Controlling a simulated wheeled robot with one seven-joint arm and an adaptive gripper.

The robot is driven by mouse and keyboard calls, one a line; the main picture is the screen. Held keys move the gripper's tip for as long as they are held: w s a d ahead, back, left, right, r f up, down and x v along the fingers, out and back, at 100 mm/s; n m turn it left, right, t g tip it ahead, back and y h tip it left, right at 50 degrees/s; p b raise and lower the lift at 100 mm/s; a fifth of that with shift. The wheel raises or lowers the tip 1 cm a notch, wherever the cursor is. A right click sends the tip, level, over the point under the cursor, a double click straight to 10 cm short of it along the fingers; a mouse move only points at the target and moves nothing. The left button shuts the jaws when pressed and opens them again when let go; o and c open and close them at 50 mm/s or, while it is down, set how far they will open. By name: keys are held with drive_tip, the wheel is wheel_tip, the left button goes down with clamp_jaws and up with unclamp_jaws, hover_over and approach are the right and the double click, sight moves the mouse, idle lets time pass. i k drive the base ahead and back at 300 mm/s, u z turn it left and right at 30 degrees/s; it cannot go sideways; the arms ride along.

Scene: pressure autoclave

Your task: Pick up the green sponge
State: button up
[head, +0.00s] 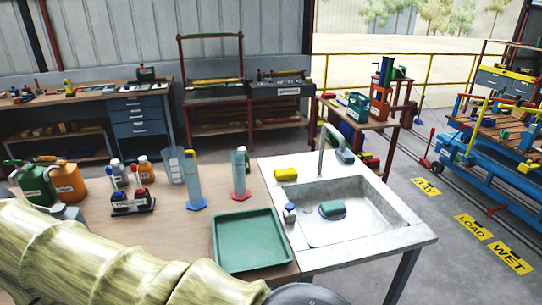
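A dark green block (332,208), which looks like the green sponge, lies in the basin of the pale sink (362,217). It sits over a dark round spot, perhaps the drain. My arm, in a ribbed olive cover, crosses the lower left of the head view. A grey round part of it shows at the bottom edge. My gripper's fingers are out of view, so its state does not show.
A yellow block (286,174) lies on the sink's back-left rim, near the tap (323,139). A small white-and-blue bottle (290,212) stands left of the green block. A green tray (250,240), cylinders and a bottle rack (132,202) are on the wooden bench.

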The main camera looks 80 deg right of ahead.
sight(336, 208)
drive_tip(key=u, duration=0.4)
drive_tip(key=k, duration=2.1)
drive_tip(key=z, duration=1.1)
